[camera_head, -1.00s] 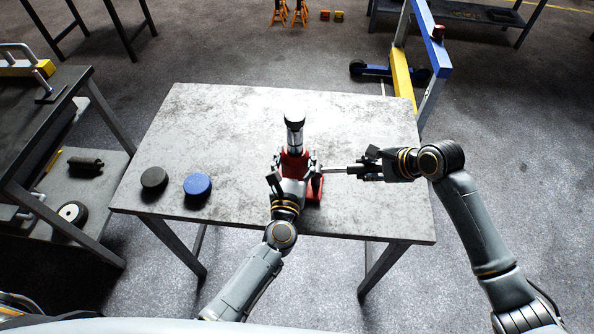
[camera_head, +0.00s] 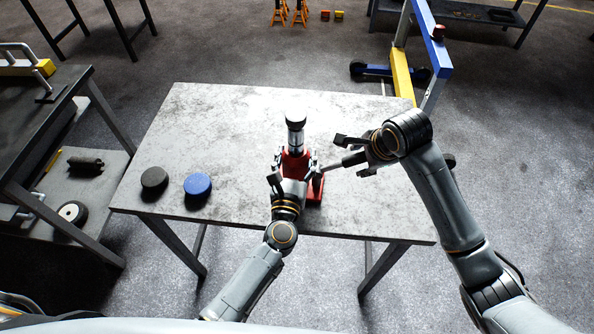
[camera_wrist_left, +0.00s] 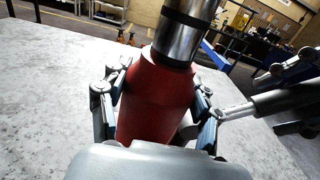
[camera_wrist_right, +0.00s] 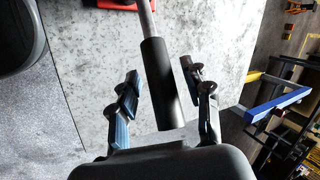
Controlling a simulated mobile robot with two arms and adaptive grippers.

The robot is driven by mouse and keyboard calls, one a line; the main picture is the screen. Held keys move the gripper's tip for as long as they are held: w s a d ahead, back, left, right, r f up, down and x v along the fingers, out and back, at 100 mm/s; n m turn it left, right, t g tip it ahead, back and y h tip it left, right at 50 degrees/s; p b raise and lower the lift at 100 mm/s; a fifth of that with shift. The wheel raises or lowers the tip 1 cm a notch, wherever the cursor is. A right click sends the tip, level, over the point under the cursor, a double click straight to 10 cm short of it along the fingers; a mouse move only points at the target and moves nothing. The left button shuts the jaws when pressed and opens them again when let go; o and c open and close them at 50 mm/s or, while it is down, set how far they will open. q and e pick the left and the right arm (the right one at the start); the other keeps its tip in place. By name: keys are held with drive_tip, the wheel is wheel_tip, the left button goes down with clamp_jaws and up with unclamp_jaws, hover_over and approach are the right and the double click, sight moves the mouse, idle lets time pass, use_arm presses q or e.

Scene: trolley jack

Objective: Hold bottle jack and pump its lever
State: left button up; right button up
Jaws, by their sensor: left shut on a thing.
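The red bottle jack (camera_head: 295,158) stands upright on the grey table, with a silver ram and black top. My left gripper (camera_head: 292,176) is shut on its red body, which fills the left wrist view (camera_wrist_left: 156,100) between the fingers. The lever (camera_head: 350,159) sticks out to the right of the jack and tilts upward. My right gripper (camera_head: 354,155) is at the lever's outer end. In the right wrist view the lever's black grip (camera_wrist_right: 160,80) lies between its fingers (camera_wrist_right: 162,92), with gaps on both sides. The jack's base is partly hidden by my left gripper.
A black disc (camera_head: 154,179) and a blue disc (camera_head: 198,185) lie on the table (camera_head: 230,120) at the left. A dark workbench (camera_head: 40,115) stands further left. A blue and yellow hoist (camera_head: 402,75) stands behind the table's right corner. The table's back left is clear.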

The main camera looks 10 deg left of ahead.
drive_tip(key=shift+d+r, duration=0.1)
drive_tip(key=shift+r, duration=0.05)
drive_tip(key=v, duration=1.1)
drive_tip(key=shift+r, duration=0.35)
drive_tip(key=shift+s+d, duration=0.1)
drive_tip(key=shift+s, duration=0.05)
use_arm(q)
drive_tip(key=o, duration=1.8)
drive_tip(key=shift+c, duration=0.2)
